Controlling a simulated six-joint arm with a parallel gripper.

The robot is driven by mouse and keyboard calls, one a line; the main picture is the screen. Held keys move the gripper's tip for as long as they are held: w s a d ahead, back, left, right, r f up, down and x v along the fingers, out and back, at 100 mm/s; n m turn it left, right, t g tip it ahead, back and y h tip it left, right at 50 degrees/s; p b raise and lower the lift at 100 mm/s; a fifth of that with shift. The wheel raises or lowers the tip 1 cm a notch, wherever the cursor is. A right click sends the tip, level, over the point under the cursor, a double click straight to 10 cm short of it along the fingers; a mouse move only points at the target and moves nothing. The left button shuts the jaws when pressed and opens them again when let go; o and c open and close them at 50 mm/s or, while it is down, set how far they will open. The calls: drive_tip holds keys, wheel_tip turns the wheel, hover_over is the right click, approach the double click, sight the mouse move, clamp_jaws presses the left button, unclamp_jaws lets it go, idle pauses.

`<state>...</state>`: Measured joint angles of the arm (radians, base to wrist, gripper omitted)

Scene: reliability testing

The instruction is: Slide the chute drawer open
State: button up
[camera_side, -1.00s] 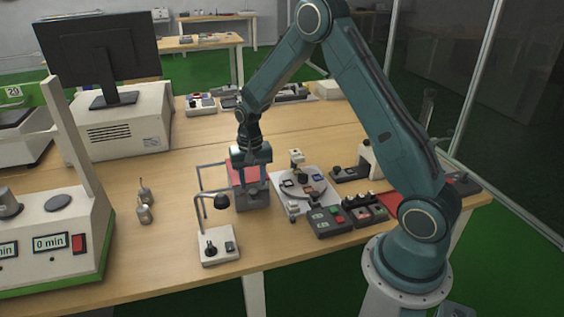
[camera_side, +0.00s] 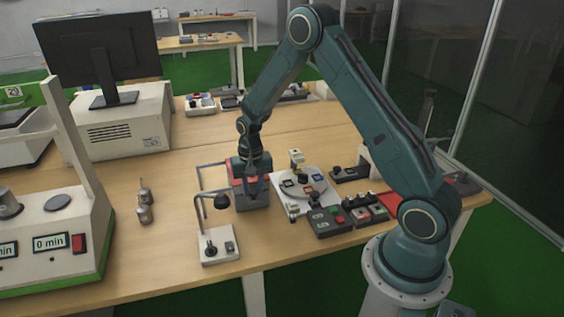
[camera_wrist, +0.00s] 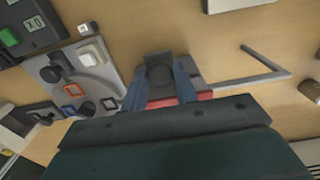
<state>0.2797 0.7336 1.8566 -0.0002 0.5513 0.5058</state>
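The grey chute unit with a red upper part (camera_side: 254,201) stands near the table's front edge, left of the round turntable. My gripper (camera_side: 251,194) points down over it, rotated so its fingers overlap in the side view. In the wrist view, the two blue fingers of my gripper (camera_wrist: 160,84) are apart, one on each side of a dark rounded knob (camera_wrist: 159,73). I cannot tell whether they touch the knob. Red strips of the unit (camera_wrist: 206,95) show beside and between the fingers. The drawer itself is mostly hidden by my gripper.
A grey bent rail (camera_side: 200,185) and a lamp-like stand on a white base (camera_side: 217,246) are close on the left. The turntable (camera_side: 303,184) and dark button boxes (camera_side: 329,221) are close on the right. Small metal weights (camera_side: 145,213) stand further left. Bare wood lies behind the unit.

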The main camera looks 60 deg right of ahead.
drive_tip(key=s+a, duration=0.7)
drive_tip(key=a, duration=0.1)
drive_tip(key=shift+s, duration=0.4)
idle(0.9)
idle(0.3)
drive_tip(key=o, duration=0.5)
drive_tip(key=shift+r, duration=0.15)
drive_tip(key=shift+r, duration=2.4)
